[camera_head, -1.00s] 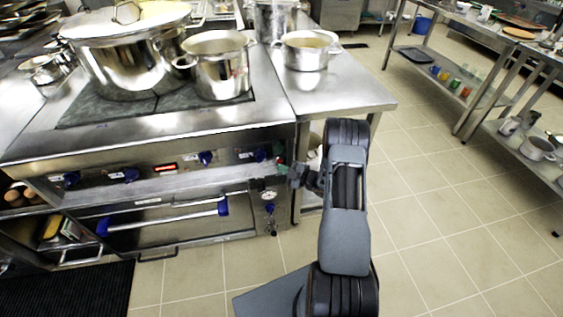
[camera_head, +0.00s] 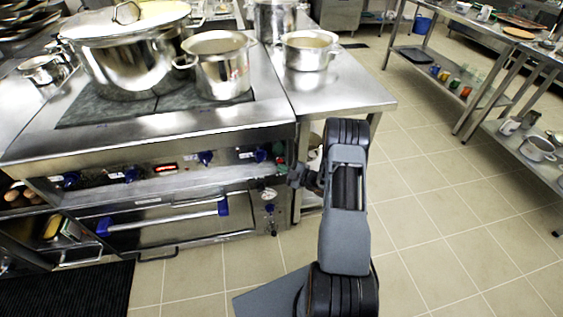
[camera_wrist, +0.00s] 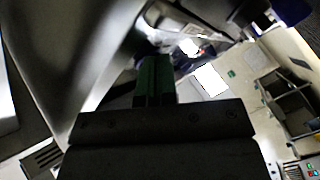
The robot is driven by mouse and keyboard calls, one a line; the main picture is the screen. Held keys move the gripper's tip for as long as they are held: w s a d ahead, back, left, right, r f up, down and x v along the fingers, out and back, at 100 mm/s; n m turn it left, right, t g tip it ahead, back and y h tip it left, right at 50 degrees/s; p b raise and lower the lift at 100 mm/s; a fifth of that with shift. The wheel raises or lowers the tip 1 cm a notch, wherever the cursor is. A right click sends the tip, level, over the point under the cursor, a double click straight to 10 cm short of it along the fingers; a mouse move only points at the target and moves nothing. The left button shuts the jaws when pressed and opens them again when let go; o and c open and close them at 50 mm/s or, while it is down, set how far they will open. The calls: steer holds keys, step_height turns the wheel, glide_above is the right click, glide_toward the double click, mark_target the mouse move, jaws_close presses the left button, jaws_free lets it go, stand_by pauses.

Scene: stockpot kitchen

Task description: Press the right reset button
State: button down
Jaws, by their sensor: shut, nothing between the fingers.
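The stove's control panel (camera_head: 110,180) runs along its front, with blue knobs and a small red-lit display (camera_head: 165,168). My gripper (camera_head: 281,163) is at the right end of this panel, just right of the rightmost blue knob (camera_head: 261,156). In the wrist view its green fingers (camera_wrist: 153,80) are together with nothing between them, close to a metal surface. I cannot make out the right reset button; my gripper may be hiding it. Whether the fingertips touch the panel cannot be told.
A large lidded stockpot (camera_head: 128,60) and a smaller pot (camera_head: 218,70) stand on the stove. Another pot (camera_head: 306,52) is on the steel side table (camera_head: 345,95). Below the panel are an oven handle (camera_head: 165,217) and a gauge (camera_head: 268,195). The tiled floor at right is clear.

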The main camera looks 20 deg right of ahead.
steer(key=shift+w, duration=0.15)
steer(key=shift+w+b, duration=0.35)
steer(key=shift+b, duration=0.1)
steer(key=shift+w+d, duration=0.1)
steer(key=shift+w, duration=0.15)
stand_by(0.6)
steer(key=shift+w+d+r+b, duration=0.3)
steer(key=shift+w+b, duration=0.1)
steer(key=shift+b, duration=0.15)
stand_by(0.5)
steer(key=shift+s, duration=0.2)
steer(key=shift+s+f, duration=0.1)
steer(key=shift+s, duration=0.45)
